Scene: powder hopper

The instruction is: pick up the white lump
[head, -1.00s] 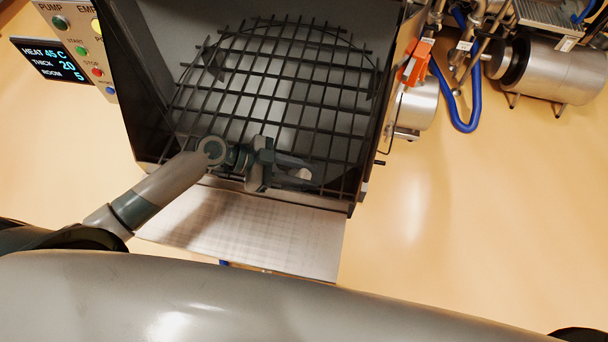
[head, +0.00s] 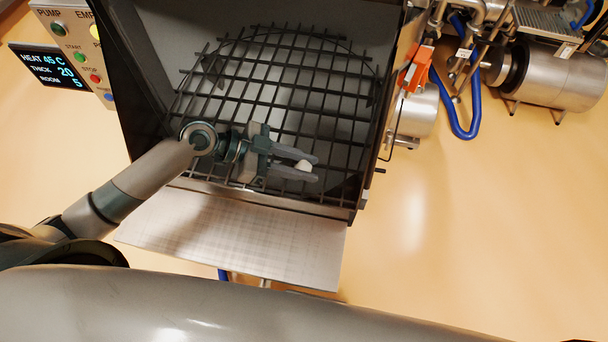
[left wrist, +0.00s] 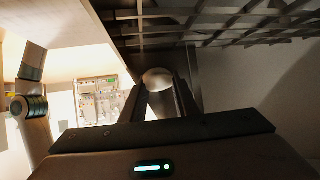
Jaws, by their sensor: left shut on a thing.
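The white lump (head: 304,166) is small and rounded and sits between the fingertips of my left gripper (head: 300,165) in the head view. The left gripper is shut on it and holds it over the front part of the dark grid (head: 290,92) in the hopper (head: 148,92). In the left wrist view the lump (left wrist: 158,78) shows pale between the two dark fingers of the left gripper (left wrist: 160,92). The fingers hide its sides. My right gripper is in neither view.
A metal shelf (head: 230,238) juts out at the hopper's front edge. A control panel (head: 75,45) and a dark display (head: 50,66) stand at the left. An orange part (head: 415,68), a blue hose (head: 470,125) and a steel motor (head: 555,72) are at the right.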

